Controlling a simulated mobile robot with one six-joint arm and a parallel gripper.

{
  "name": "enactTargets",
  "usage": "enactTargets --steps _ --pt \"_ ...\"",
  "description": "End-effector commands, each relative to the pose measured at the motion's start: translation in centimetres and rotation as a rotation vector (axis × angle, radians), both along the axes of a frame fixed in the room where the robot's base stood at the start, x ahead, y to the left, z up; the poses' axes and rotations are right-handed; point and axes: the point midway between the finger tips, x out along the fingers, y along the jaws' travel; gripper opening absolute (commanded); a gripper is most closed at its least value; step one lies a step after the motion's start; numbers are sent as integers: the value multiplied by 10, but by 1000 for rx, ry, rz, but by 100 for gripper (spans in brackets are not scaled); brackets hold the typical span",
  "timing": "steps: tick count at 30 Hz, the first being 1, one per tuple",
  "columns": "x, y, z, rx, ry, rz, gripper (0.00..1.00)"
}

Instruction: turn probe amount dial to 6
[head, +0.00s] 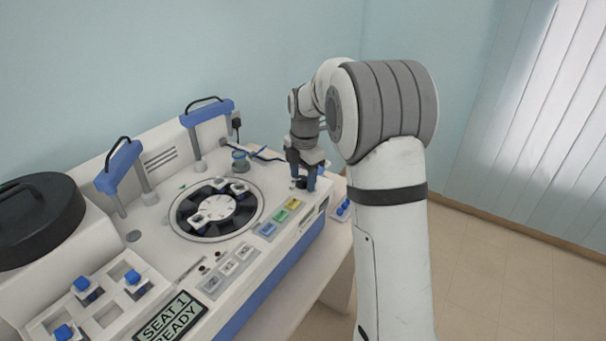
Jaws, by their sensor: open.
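My gripper (303,181) points down at the right end of the white staining machine (152,250). Its two fingers are apart, with a small dark knob (301,184) low between or just behind them. This knob seems to be the probe amount dial, but its label and setting are too small to read. I cannot tell whether the fingers touch it.
A round dark carousel (216,208) sits left of my gripper. Blue, green and yellow buttons (281,216) lie in front. A blue-topped pot (240,160) and two blue-headed posts (207,112) stand behind. A display (170,319) reads "SEAT 1 READY". Blue-capped items stand front left.

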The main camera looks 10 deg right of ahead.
Motion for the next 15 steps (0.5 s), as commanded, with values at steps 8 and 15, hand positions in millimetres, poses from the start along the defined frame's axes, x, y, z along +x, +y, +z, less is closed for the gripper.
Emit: enactTargets --steps 8,15 --pt "0 -1 0 0 0 -1 43" --pt "0 -1 0 0 0 -2 23"
